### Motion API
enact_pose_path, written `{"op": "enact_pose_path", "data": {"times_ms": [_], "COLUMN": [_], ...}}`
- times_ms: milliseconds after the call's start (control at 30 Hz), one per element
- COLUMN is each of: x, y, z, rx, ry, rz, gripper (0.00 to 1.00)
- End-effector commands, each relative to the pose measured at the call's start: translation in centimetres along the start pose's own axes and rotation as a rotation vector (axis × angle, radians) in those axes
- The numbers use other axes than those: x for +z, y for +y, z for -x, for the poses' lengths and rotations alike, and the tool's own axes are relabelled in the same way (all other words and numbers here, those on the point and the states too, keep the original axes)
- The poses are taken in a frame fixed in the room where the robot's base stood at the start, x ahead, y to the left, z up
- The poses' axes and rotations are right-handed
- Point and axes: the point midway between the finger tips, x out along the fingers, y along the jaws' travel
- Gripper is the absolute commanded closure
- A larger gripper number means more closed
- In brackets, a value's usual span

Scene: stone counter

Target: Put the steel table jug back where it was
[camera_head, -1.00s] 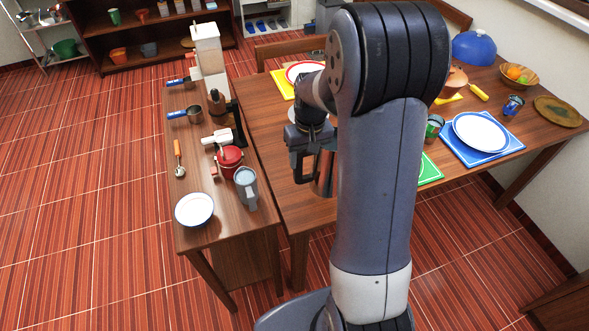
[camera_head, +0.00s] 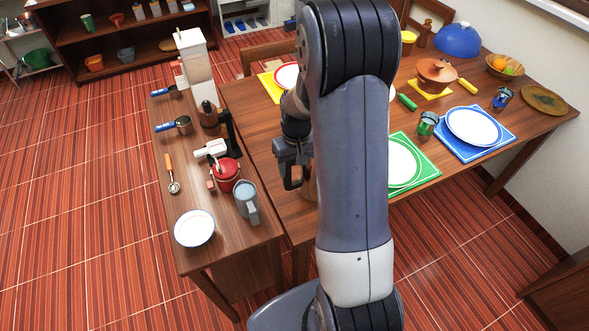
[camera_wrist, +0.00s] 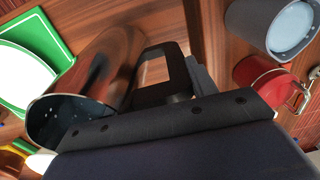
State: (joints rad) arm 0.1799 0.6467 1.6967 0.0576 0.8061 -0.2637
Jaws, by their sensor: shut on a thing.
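The steel table jug (camera_wrist: 103,70) shows in the wrist view as a shiny body mirroring brown wood, with a dark round end at lower left and a black handle (camera_wrist: 150,66). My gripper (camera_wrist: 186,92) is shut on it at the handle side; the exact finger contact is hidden. In the head view my gripper (camera_head: 292,160) is over the left end of the dining table (camera_head: 262,140). There, only a sliver of the jug (camera_head: 310,188) shows beside my arm, which hides the rest. I cannot tell whether the jug touches the table.
A grey jug (camera_head: 246,199), red canister (camera_head: 227,173) and white bowl (camera_head: 194,228) stand on the narrow counter at left. A white plate on a green mat (camera_head: 425,168) lies right of my arm. A green cup (camera_head: 427,124) and blue mat (camera_head: 500,148) are beyond.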

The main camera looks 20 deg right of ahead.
Motion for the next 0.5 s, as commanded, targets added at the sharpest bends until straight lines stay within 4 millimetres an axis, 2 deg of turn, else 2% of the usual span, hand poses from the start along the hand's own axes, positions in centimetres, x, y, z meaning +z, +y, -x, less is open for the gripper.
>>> {"op": "enact_pose_path", "data": {"times_ms": [200, 500], "x": [-0.1, -0.1], "y": [0.1, 0.1], "z": [-2.1, -2.3], "rx": [0.0, 0.0], "ry": [0.001, 0.002], "rz": [0.0, 0.0], "gripper": [1.0, 1.0]}}
